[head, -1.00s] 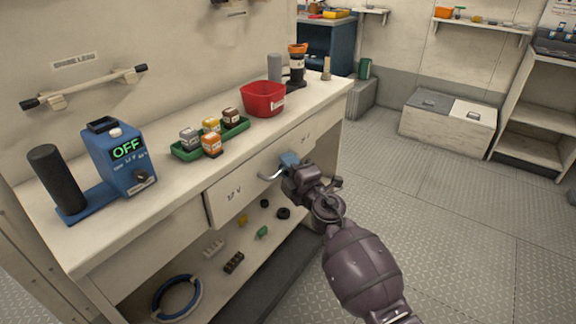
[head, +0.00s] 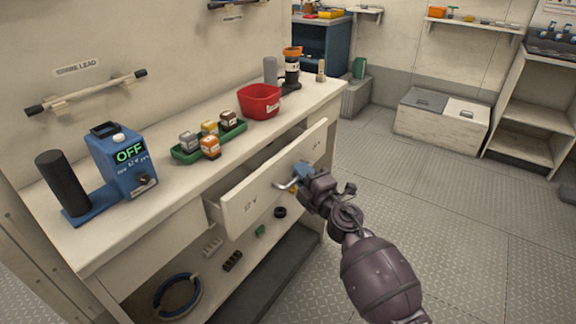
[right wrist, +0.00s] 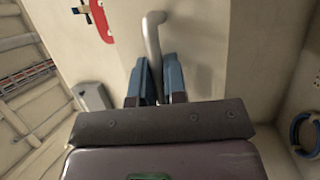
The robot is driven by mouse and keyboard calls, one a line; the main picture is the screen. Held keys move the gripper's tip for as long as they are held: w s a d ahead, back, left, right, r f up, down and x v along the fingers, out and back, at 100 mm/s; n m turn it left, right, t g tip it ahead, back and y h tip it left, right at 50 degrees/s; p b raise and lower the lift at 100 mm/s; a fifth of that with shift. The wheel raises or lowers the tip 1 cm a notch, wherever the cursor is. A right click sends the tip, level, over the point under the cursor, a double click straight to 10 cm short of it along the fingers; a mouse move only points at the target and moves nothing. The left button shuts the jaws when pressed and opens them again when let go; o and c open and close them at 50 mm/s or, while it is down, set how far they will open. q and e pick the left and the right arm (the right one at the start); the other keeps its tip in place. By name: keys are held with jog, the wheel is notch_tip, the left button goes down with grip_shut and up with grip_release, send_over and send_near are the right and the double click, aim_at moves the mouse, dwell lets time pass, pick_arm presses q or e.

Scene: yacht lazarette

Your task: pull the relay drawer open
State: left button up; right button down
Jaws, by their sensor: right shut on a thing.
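The relay drawer (head: 262,192) is a cream drawer front under the bench top, and it stands partly out, with a dark gap behind its top edge. Its grey bar handle (head: 285,185) is on the front. My right gripper (head: 302,173), with blue fingers, is shut on the handle. In the right wrist view the blue fingers (right wrist: 155,82) sit on both sides of the handle bar (right wrist: 152,40). The drawer's inside is mostly hidden from the head view. My left gripper is not in view.
On the bench top (head: 110,232) stand a blue device reading OFF (head: 131,165), a green tray (head: 186,157) of small jars and a red bin (head: 259,102). A lower shelf holds small parts and a blue ring (head: 177,298). The floor (head: 440,220) to the right is clear.

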pick_arm(q)
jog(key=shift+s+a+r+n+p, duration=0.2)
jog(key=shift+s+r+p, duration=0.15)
jog(key=shift+p, duration=0.45)
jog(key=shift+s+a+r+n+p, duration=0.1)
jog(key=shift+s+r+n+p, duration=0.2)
jog(key=shift+p, duration=0.45)
pick_arm(e)
jog(key=s+d, duration=0.9)
jog(key=d, duration=0.3)
jog(key=shift+s+d, duration=0.2)
jog(key=shift+d, duration=0.2)
jog(key=c, duration=1.5)
grip_release()
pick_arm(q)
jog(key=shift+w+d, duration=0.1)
pick_arm(e)
jog(key=shift+o, duration=0.2)
pick_arm(q)
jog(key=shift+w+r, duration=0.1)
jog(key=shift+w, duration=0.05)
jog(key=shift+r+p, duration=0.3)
jog(key=shift+p, duration=0.05)
pick_arm(e)
jog(key=v, duration=1)
jog(key=shift+s+d, duration=0.2)
jog(key=shift+s, duration=0.15)
